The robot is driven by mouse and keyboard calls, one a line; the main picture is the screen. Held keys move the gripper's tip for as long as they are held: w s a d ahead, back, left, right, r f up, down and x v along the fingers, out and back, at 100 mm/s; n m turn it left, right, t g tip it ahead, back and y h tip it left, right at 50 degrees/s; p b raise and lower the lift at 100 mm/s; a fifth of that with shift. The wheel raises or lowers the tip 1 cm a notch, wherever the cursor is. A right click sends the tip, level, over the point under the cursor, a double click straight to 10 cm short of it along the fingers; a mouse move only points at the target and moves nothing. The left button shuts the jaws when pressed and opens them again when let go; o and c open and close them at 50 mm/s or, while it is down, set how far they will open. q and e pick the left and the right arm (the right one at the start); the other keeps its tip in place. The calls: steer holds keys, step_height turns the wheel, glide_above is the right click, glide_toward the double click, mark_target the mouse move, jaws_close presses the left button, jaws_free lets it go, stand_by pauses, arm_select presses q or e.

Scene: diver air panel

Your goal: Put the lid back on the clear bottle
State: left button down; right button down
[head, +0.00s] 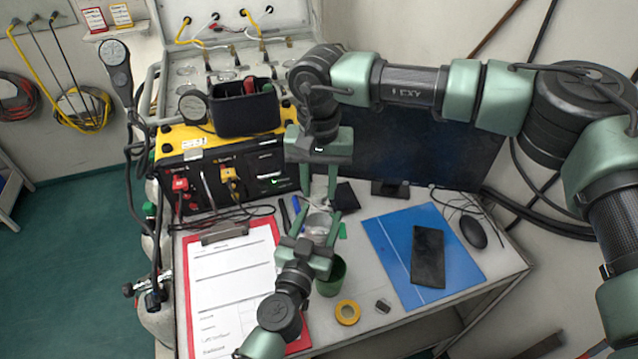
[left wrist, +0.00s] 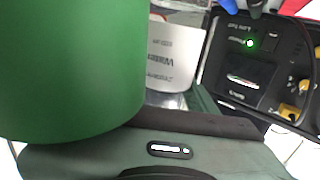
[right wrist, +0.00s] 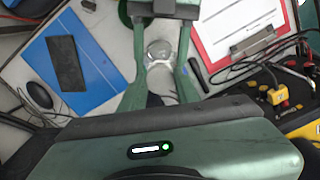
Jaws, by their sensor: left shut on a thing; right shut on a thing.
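The clear bottle (head: 317,229) stands near the table's middle between the fingers of my left gripper (head: 319,214), which is shut on it. In the left wrist view its white printed label (left wrist: 174,55) shows, partly behind a large green cylinder. My right gripper (head: 318,199) reaches down from above, its fingertips just over the bottle's mouth. It is shut on a small pale piece, which appears to be the lid. In the right wrist view a clear round shape (right wrist: 159,50) sits between the fingers. I cannot tell whether lid and bottle touch.
A green cup (head: 331,277) stands close beside my left gripper. A clipboard (head: 232,290) lies left, yellow tape (head: 347,312) in front. A blue folder (head: 398,236) with a dark phone-like slab (head: 428,257) lies right. The yellow-black air panel (head: 222,160) stands behind left.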

steer(key=shift+f, duration=0.6)
